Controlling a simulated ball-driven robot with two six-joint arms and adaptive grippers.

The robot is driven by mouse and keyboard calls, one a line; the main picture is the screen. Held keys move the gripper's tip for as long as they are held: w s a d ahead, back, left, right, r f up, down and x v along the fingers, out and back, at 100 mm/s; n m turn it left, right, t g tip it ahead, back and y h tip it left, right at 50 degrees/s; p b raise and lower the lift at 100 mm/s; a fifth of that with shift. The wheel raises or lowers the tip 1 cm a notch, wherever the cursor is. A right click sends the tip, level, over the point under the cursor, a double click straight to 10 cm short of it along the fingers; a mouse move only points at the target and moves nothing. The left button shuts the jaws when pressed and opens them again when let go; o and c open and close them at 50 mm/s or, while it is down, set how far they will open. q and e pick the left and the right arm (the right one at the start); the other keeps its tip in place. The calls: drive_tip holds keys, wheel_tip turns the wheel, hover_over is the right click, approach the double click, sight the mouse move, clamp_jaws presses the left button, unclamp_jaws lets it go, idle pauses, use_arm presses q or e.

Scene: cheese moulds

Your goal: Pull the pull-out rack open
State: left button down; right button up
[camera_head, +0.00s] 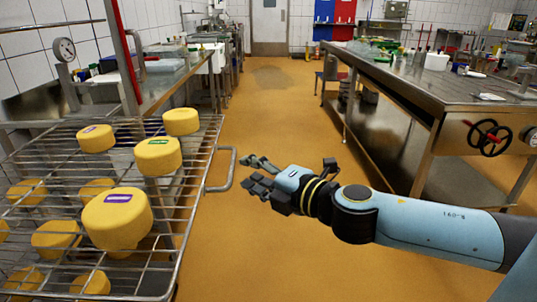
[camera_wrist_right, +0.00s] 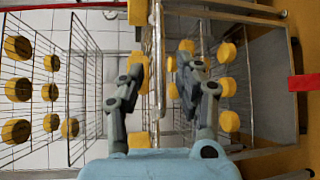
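The pull-out rack (camera_head: 196,190) is a wire shelf at the left of the head view. Several yellow cheeses, such as the large one (camera_head: 118,222), stand on it. A bent metal handle (camera_head: 223,170) sticks out from the rack's right edge. My right gripper (camera_head: 250,172) is open and empty just right of the handle, fingers pointing at it, apart from it. In the right wrist view, its two fingers (camera_wrist_right: 160,60) are spread, with an upright metal bar in line between them; I cannot tell its depth. My left gripper is not in view.
More cheeses (camera_head: 55,238) show through the wires on a level below. A counter with a gauge (camera_head: 64,50) is behind the rack. The orange floor (camera_head: 270,110) between is clear.

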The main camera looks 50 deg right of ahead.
drive_tip(key=s, duration=0.5)
drive_tip(key=shift+a+r, duration=0.2)
drive_tip(key=shift+r, duration=0.2)
drive_tip(key=w+d+f+m+g+h, duration=0.15)
drive_tip(key=d+f+m, duration=0.25)
drive_tip(key=f, duration=0.6)
drive_tip(key=s+f+m+g+h, duration=0.1)
drive_tip(key=s+f+m+g, duration=0.25)
drive_tip(key=f, duration=0.65)
drive_tip(key=s+f+m+g, duration=0.25)
drive_tip(key=s+f, duration=0.25)
drive_tip(key=f, duration=0.5)
drive_tip(key=s+a+f+m+g+y, duration=0.1)
drive_tip(key=s+a+f+m+g, duration=0.3)
drive_tip(key=s+f, duration=0.5)
drive_tip(key=s+a+f+m+g+y, duration=0.2)
drive_tip(key=s+a+f+m+g, duration=0.2)
drive_tip(key=s+f, duration=0.5)
drive_tip(key=s+a, duration=0.1)
drive_tip(key=s, duration=0.7)
drive_tip(key=shift+s+a+f+m, duration=0.25)
drive_tip(key=shift+s+a+m, duration=0.05)
drive_tip(key=shift+s, duration=0.05)
